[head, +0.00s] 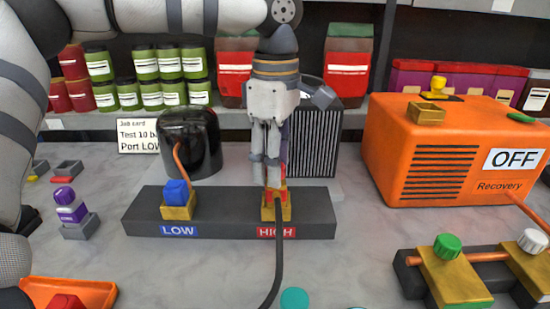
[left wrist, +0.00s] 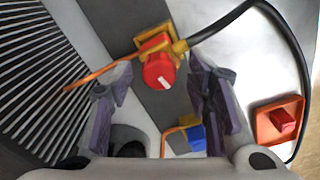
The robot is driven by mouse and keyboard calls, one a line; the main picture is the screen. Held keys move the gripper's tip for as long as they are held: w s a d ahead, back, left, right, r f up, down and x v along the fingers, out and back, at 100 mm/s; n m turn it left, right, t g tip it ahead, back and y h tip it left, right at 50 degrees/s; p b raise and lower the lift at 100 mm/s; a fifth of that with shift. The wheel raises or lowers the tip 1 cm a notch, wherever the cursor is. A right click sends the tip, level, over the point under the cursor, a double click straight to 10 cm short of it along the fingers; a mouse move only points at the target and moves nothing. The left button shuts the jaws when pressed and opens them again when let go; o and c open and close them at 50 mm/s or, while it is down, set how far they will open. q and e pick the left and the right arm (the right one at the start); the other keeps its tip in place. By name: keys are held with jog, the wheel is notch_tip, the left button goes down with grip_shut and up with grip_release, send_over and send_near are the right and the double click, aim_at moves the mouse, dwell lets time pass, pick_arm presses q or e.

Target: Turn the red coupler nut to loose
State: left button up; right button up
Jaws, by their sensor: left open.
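The red coupler nut (left wrist: 158,72) sits on the brass HIGH port (head: 288,211), with a white mark on its face. In the head view it is mostly hidden behind my left gripper (head: 272,180), which points down over the HIGH port. In the left wrist view my left gripper (left wrist: 160,100) is open, its two fingers on either side of the picture and the nut between and beyond them. Whether the fingers touch it I cannot tell. A black hose (head: 279,255) runs from the port to the front. My right gripper is not in view.
The blue nut (head: 176,191) sits on the LOW port of the dark manifold (head: 225,226). Behind stand a black cylinder (head: 190,142) and a finned block (head: 318,140). An orange Recovery unit (head: 440,150) marked OFF stands right. Brass valves (head: 455,285) are at front right.

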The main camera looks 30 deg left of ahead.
pick_arm(q)
grip_shut()
jog(key=n, duration=0.7)
jog(key=shift+n, duration=0.3)
jog(key=n, duration=0.4)
jog(key=shift+n, duration=2)
